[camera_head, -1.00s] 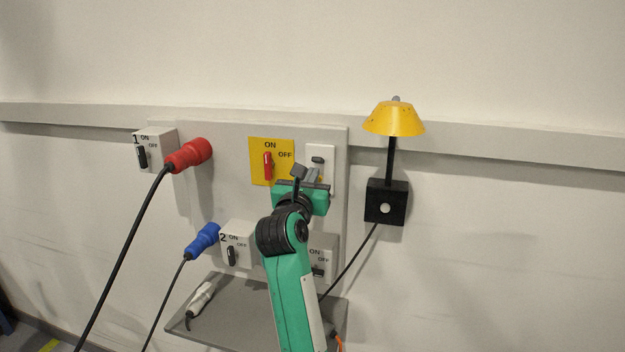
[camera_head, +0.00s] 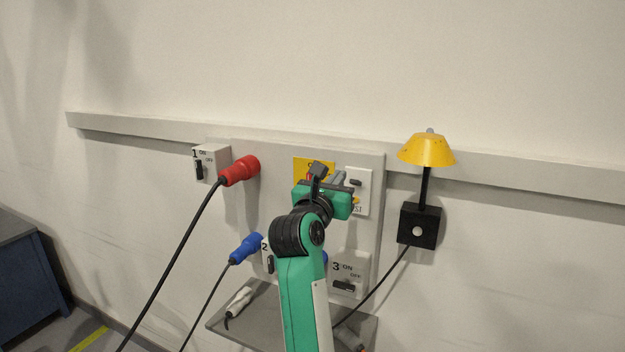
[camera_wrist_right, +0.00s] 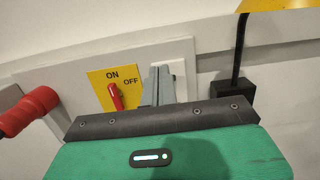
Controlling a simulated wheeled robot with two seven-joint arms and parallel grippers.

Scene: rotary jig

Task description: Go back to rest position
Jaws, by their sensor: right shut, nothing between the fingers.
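My right gripper (camera_head: 328,177) is raised in front of the grey wall panel (camera_head: 365,240) in the head view, its fingers shut and empty. It partly covers the yellow ON/OFF plate (camera_head: 303,164) and stands beside the white test box (camera_head: 362,203). In the right wrist view, my shut gripper fingers (camera_wrist_right: 158,84) point toward the panel, right of the yellow plate (camera_wrist_right: 100,78) and its red switch handle (camera_wrist_right: 115,97). Whether the fingers touch the panel cannot be told. My left gripper is not in view.
A red plug (camera_head: 240,170) sits in box 1 (camera_head: 212,162), its black cable hanging down. A blue plug (camera_head: 246,248) is at box 2. Box 3 (camera_head: 348,276) is lower right. A yellow lamp (camera_head: 427,150) stands right. A grey shelf (camera_head: 262,325) lies below; a blue cabinet (camera_head: 30,265) is far left.

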